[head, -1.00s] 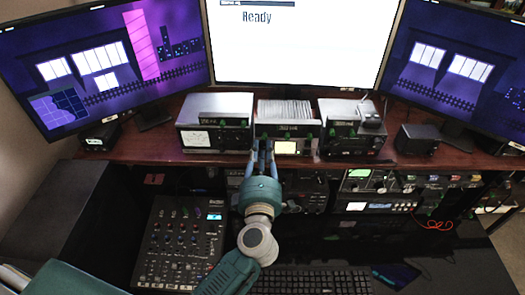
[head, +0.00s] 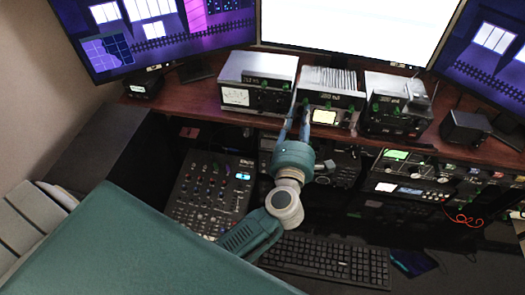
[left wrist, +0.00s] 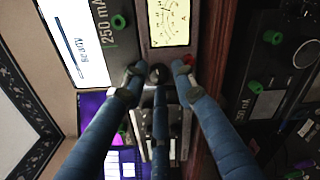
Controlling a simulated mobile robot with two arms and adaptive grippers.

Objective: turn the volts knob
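The middle instrument box (head: 341,93) on the shelf has a lit yellow meter (head: 323,117), seen larger in the left wrist view (left wrist: 168,20). My left gripper (head: 302,106) reaches up to this box's front, left of the meter. In the left wrist view, its blue fingers (left wrist: 157,71) stand apart around a small black knob (left wrist: 158,73) beside the meter. Gaps show between the outer fingertips and the knob; contact with the middle finger cannot be told. I cannot read a volts label; the fingers hide part of the panel. My right gripper is out of view.
Similar boxes stand left (head: 258,72) and right (head: 397,88) of the middle one. Below are a mixer (head: 208,190), a keyboard (head: 325,258) and a rack with a red cable (head: 464,218). Monitors stand behind.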

